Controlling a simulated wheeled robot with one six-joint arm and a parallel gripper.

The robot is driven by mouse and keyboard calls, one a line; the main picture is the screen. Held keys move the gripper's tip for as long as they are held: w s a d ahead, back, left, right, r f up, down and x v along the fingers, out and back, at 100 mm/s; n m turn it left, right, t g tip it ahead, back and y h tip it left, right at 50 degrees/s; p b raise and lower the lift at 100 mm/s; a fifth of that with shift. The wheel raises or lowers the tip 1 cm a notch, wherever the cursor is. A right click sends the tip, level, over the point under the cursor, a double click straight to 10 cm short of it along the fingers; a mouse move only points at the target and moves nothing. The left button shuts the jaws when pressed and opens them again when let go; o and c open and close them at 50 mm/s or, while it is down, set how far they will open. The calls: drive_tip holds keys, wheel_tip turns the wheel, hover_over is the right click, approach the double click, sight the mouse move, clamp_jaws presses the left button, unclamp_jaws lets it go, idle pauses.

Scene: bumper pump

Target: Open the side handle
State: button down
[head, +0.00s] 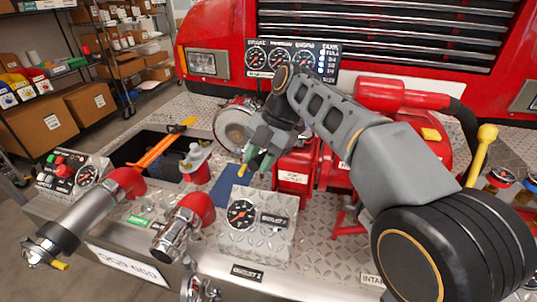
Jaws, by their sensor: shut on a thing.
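My gripper (256,159) reaches in from the right, over the middle of the bumper. Its green fingertips are shut on a small yellow-tipped handle (243,170), whose yellow end shows just below and left of the fingers. I take this as the side handle. The rest of it is hidden behind the fingers, so its angle and mounting cannot be told. A round metal reel or cap (234,126) lies behind and left of the gripper. A red pump body (292,176) is just to its right.
A gauge box (256,222) stands in front of the gripper. Red-elbowed pipes (88,212) and a control box (74,174) are at left. The red truck front (226,27) closes off the back.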

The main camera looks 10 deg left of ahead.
drive_tip(key=shift+d+f, duration=0.1)
drive_tip(key=shift+d, duration=0.05)
idle(0.3)
drive_tip(key=c, duration=0.8)
unclamp_jaws()
drive_tip(key=shift+d, duration=0.1)
drive_tip(key=p+v, duration=0.3)
drive_tip(key=v, duration=1.1)
drive_tip(key=shift+p, duration=0.4)
